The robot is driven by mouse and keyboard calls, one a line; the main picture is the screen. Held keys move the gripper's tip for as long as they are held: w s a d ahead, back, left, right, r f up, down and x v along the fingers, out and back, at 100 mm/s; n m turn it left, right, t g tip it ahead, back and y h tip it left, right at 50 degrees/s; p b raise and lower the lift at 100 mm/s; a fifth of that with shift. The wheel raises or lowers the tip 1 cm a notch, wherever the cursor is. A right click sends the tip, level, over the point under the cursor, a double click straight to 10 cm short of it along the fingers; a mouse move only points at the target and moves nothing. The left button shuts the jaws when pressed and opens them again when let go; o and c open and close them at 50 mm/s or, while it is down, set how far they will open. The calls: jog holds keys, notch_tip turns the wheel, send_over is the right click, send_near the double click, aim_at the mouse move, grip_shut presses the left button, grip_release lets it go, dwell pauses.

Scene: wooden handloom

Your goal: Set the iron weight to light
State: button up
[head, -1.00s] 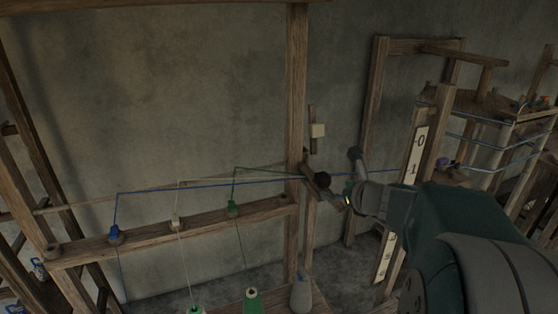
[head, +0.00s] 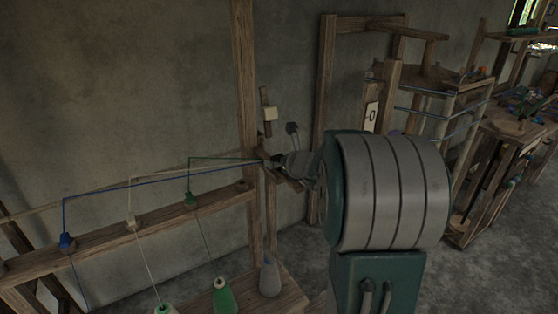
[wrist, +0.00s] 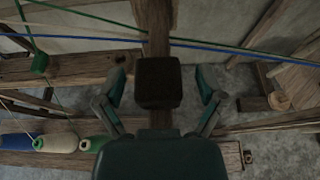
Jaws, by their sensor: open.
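The iron weight (wrist: 158,82), a dark block, sits on a narrow wooden bar (wrist: 158,25) in the wrist view. My gripper (wrist: 163,88) is open, with one teal finger on each side of the block and a visible gap on both sides. In the head view my gripper (head: 276,161) is at the wooden bar beside the upright post, and my arm hides much of it. The weight is hard to make out there. I cannot see a mark for light.
Blue and green threads (head: 160,184) run across to the post (head: 246,100). Thread cones (head: 223,296) stand below on the left. A numbered scale (head: 371,115) shows partly behind my arm.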

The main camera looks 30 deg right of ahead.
jog(key=shift+a, duration=0.1)
jog(key=shift+c, duration=0.3)
grip_shut()
jog(key=w, duration=0.9)
jog(key=shift+w+d, duration=0.2)
jog(key=shift+d, duration=0.05)
jog(key=shift+r, duration=0.1)
jog(key=shift+c, duration=1.5)
grip_release()
jog(key=o, duration=0.4)
jog(key=shift+w, duration=0.1)
jog(key=shift+c, duration=0.2)
jog(key=v, duration=1.1)
jog(key=shift+s, duration=0.45)
